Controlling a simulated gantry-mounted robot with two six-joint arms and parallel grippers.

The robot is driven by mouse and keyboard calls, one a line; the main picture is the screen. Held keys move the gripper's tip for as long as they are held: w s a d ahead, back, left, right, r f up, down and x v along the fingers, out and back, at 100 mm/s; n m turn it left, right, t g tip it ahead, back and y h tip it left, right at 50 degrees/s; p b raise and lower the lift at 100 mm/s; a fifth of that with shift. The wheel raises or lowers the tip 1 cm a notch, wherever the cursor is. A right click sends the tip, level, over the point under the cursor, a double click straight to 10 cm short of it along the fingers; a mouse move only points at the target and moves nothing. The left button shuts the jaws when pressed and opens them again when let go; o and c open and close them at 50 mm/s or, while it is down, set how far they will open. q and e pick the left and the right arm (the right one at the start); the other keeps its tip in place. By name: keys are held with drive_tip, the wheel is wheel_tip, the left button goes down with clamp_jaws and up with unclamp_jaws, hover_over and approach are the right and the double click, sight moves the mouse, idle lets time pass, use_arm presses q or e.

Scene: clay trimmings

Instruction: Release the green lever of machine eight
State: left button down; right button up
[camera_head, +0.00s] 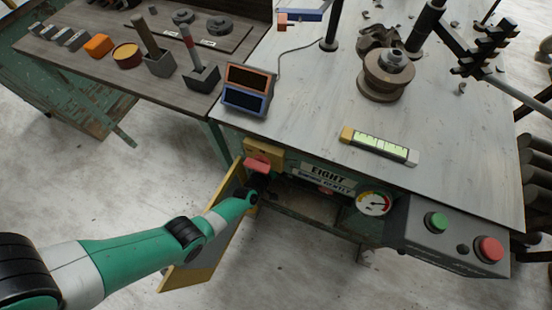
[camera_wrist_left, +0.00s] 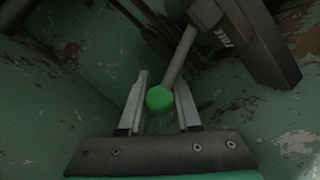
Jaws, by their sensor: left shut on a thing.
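The green lever shows in the wrist view as a grey rod with a round green knob (camera_wrist_left: 159,99). My left gripper (camera_wrist_left: 160,86) is shut on it, with the knob between its two fingers. In the head view my left arm reaches to the front of machine eight, whose sign (camera_head: 326,170) reads "EIGHT". The fingertips and the lever are hidden there behind the machine's front edge. My right gripper is not in view.
A yellow-edged door (camera_head: 208,245) hangs open beside my left arm. A red handle on a yellow block (camera_head: 263,150) sits just above the wrist. A gauge (camera_head: 373,204) and a box with green and red buttons (camera_head: 450,235) are to the right. A dark block (camera_wrist_left: 258,45) stands near the lever.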

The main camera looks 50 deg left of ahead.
use_arm(q)
drive_tip(key=shift+f, duration=0.15)
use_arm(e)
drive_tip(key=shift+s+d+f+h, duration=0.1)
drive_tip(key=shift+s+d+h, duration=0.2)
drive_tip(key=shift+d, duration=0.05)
use_arm(q)
drive_tip(key=shift+s, duration=0.1)
drive_tip(key=c, duration=0.6)
unclamp_jaws()
drive_tip(key=shift+d, duration=0.1)
drive_tip(key=p+v, duration=0.7)
drive_tip(key=v, duration=0.4)
drive_tip(key=shift+s+p, duration=0.3)
drive_tip(key=shift+p, duration=0.05)
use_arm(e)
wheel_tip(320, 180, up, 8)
